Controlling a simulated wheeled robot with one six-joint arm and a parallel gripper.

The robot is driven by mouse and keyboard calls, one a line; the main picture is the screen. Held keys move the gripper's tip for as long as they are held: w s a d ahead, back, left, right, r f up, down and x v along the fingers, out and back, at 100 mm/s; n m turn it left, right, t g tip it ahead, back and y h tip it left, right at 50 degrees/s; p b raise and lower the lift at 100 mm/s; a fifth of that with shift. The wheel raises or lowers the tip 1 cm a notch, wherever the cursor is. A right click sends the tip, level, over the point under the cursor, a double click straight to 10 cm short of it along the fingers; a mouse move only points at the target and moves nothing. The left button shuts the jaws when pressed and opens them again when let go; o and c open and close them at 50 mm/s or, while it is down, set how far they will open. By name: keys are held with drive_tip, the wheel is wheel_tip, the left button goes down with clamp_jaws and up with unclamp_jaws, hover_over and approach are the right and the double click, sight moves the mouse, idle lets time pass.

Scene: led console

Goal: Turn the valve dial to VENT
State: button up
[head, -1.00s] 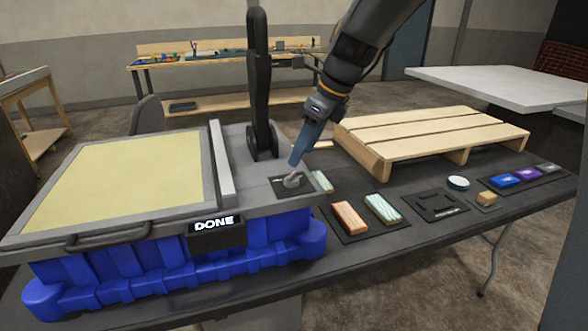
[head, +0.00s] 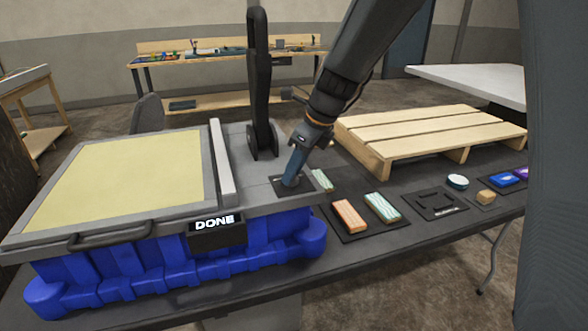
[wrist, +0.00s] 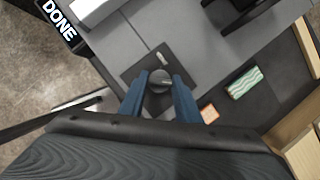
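The valve dial (wrist: 159,82) is a small dark round knob on a black square plate (wrist: 133,75) set into the grey top of the console. A small white mark (wrist: 162,57) shows on the plate beyond the knob; I cannot read it. My gripper (wrist: 160,90) points down at the dial with its two blue fingers on either side of the knob. The fingers look open, with narrow gaps beside the knob. In the head view my gripper (head: 291,180) hides the knob and part of the plate (head: 312,183).
A DONE sign (head: 215,222) is on the console front. A wooden pallet (head: 430,135) and mats with orange and green-striped blocks (head: 382,207) lie to the right.

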drive_tip(key=c, duration=0.4)
drive_tip(key=shift+o, duration=0.2)
drive_tip(key=n+g+p, duration=0.1)
drive_tip(key=n, duration=0.1)
drive_tip(key=n+p, duration=0.2)
drive_tip(key=shift+w+r+n+g+y, duration=0.1)
drive_tip(key=shift+w+n+g+y, duration=0.05)
drive_tip(key=shift+n+g+y, duration=0.25)
drive_tip(key=n+p, duration=0.1)
drive_tip(key=n, duration=0.1)
drive_tip(key=n+g, duration=0.1)
drive_tip(key=shift+w+n+g+p, duration=0.15)
drive_tip(key=shift+n+g+p, duration=0.15)
drive_tip(key=shift+n+p, duration=0.1)
drive_tip(key=n, duration=0.2)
drive_tip(key=n+g+p, duration=0.1)
drive_tip(key=n, duration=0.1)
drive_tip(key=shift+w+g+h, duration=0.1)
drive_tip(key=shift+g+h, duration=0.2)
drive_tip(key=shift+h, duration=0.1)
drive_tip(key=n, duration=0.2)
drive_tip(key=n+g+h, duration=0.1)
drive_tip(key=n, duration=0.2)
drive_tip(key=shift+w+a+h, duration=0.15)
drive_tip(key=shift+h, duration=0.15)
drive_tip(key=shift+n, duration=0.3)
